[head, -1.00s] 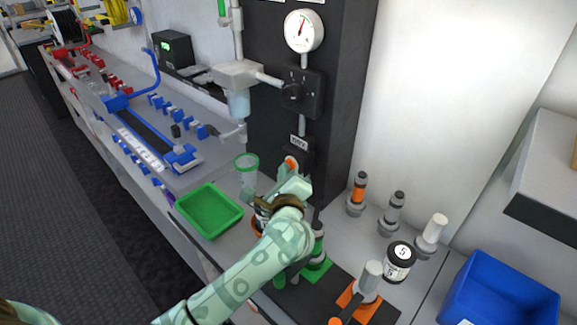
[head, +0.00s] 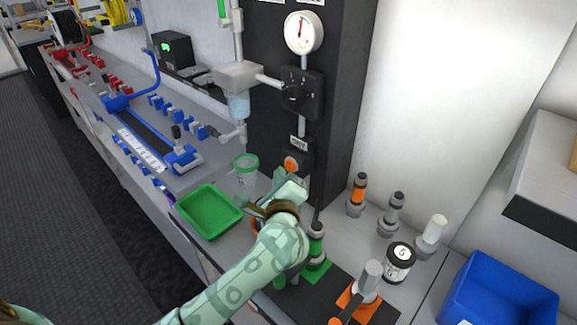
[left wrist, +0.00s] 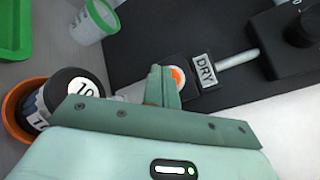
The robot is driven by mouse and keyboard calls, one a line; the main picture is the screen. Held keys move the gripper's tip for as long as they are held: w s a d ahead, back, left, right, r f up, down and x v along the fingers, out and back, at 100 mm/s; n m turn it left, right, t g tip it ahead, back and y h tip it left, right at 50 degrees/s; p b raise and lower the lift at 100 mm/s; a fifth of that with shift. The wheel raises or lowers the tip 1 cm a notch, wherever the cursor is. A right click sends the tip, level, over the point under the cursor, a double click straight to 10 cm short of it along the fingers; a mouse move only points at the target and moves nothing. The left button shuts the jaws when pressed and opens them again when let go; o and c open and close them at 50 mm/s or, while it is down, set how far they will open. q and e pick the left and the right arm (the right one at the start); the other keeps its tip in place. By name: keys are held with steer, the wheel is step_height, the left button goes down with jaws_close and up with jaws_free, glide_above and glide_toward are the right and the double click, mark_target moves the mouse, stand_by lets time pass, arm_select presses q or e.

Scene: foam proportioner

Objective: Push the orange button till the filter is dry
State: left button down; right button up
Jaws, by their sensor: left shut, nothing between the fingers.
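The orange button (head: 291,164) sits on a dark box low on the black panel, under a small label. In the left wrist view the orange button (left wrist: 179,77) shows beside a plate reading DRY (left wrist: 205,71). My left gripper (head: 292,183) is shut and empty, just below and in front of the button in the head view. In the left wrist view its closed fingers (left wrist: 163,86) overlap the button's left edge. I cannot tell whether they touch it. The filter (head: 237,75) has a clear bowl (head: 238,106) with bluish liquid. My right gripper is not in view.
A clear cup with a green rim (head: 246,169) and a green tray (head: 209,211) stand left of my gripper. A gauge (head: 303,32) is above a black valve block (head: 301,93). Several fittings and a blue bin (head: 500,295) are to the right.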

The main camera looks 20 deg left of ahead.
arm_select(q)
steer(key=shift+s+a+p, duration=0.15)
steer(key=shift+s+a, duration=0.15)
steer(key=shift+s, duration=0.5)
steer(key=shift+s+a+p, duration=0.2)
steer(key=shift+s+a, duration=0.05)
steer(key=shift+s, duration=0.55)
steer(key=shift+s+a+p, duration=0.15)
steer(key=shift+s+a, duration=0.15)
steer(key=shift+s, duration=0.5)
